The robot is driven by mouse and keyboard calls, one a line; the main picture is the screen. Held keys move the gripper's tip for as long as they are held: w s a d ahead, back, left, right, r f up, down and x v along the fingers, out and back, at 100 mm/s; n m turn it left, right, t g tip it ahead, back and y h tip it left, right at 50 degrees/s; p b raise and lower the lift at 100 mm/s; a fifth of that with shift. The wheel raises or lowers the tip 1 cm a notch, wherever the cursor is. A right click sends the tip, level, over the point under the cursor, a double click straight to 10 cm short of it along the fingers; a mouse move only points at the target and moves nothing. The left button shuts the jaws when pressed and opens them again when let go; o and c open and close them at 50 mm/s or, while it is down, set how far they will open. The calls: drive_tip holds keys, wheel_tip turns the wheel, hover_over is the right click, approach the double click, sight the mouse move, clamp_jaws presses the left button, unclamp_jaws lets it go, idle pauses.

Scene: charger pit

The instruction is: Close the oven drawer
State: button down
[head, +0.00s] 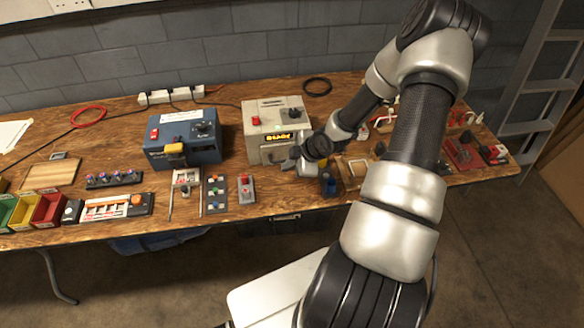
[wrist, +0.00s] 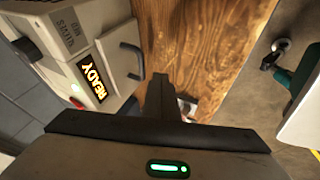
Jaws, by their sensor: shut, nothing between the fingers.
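The oven is a beige box (head: 277,118) at the back middle of the bench, with a red button, a dark knob and a lit READY display. In the wrist view the oven (wrist: 75,30) fills the upper left. Its drawer front (head: 274,153) carries a handle, seen as a dark bar handle (wrist: 131,58) in the wrist view. I cannot tell how far the drawer stands out. My gripper (head: 291,163) is at the oven's front right. In the wrist view my gripper (wrist: 160,80) is shut and empty, its fingertips beside the handle and apart from it.
A blue box (head: 183,138) with a yellow part stands left of the oven. A red-button box (head: 246,189) and a switch panel (head: 215,194) lie in front. My arm covers the bench's right part. Bare wood (wrist: 185,40) shows beside the oven.

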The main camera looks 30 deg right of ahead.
drive_tip(key=p+v, duration=0.3)
drive_tip(key=v, duration=0.7)
drive_tip(key=shift+s, duration=0.25)
